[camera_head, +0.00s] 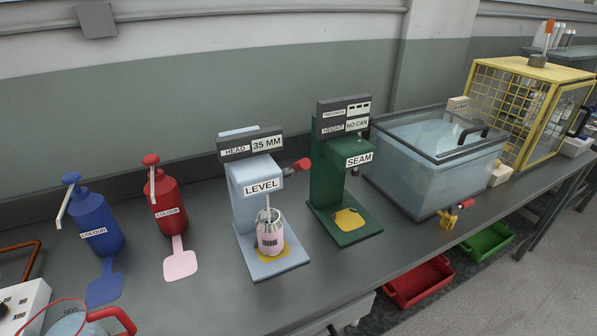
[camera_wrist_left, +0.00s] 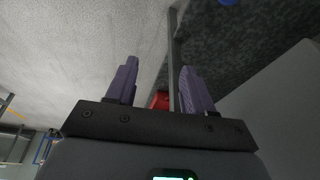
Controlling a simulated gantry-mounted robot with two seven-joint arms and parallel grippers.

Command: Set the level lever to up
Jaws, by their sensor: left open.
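The light blue LEVEL machine (camera_head: 246,207) stands on the bench in the head view. Its dark display reads HEAD 35 MM. A lever with a red knob (camera_head: 301,164) sticks out from its right side, roughly level; its base is partly hidden. A pink can (camera_head: 270,233) stands upright on the machine's yellow pad, under the head. My left gripper (camera_wrist_left: 159,88) shows only in its wrist view, open with nothing between its two purple fingers. It is over the floor side, away from the lever. My right gripper is in neither view.
The green SEAM machine (camera_head: 335,160) stands close to the right of the lever. Blue (camera_head: 92,220) and red (camera_head: 166,195) COLOUR pumps stand to the left. A clear-lidded tank (camera_head: 430,170) and yellow cage (camera_head: 520,110) are farther right. Bench front is mostly clear.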

